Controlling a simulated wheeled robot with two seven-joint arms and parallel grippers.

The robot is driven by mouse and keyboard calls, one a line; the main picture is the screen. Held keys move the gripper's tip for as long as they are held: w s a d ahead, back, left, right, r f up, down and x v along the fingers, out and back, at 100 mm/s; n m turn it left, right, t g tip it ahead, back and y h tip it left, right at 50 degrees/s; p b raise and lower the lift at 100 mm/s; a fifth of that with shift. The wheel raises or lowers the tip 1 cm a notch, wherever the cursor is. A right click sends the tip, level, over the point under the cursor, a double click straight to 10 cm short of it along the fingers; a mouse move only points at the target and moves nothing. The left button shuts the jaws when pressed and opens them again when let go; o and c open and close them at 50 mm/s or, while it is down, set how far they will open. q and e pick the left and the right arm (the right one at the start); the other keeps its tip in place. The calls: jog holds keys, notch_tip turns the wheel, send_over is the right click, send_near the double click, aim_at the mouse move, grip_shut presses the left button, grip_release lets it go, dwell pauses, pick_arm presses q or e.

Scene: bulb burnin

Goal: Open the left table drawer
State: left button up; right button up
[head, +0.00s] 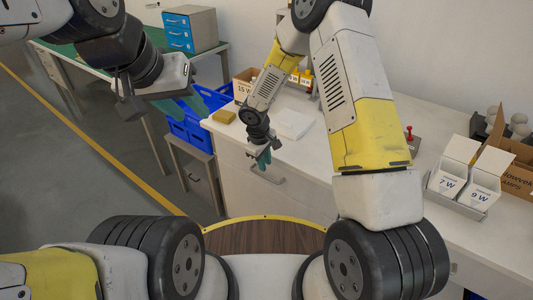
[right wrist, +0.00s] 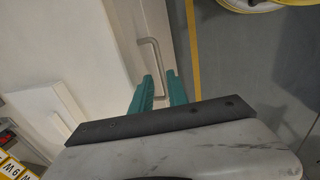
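The left drawer (head: 240,178) is in the front of the white table and looks shut. Its grey bar handle (head: 272,178) is on the drawer front; it also shows in the right wrist view (right wrist: 152,55). My right gripper (head: 263,160) is at the drawer front, close to the handle. In the right wrist view its two green fingers (right wrist: 160,80) are apart, and the lower part of the handle shows between them. I cannot tell whether they touch it. My left gripper (head: 188,106) hangs at the upper left, away from the drawer; its finger gap is unclear.
Blue crates (head: 192,130) stand left of the table. A green-topped table (head: 70,55) is behind. The floor at left is clear.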

aim_at(268, 178)
jog(key=f, duration=0.5)
jog(key=w+d+f, duration=0.1)
jog(key=f, duration=0.1)
jog(key=shift+w+f, duration=0.1)
jog(key=shift+f, duration=0.3)
grip_shut()
dwell(1.1)
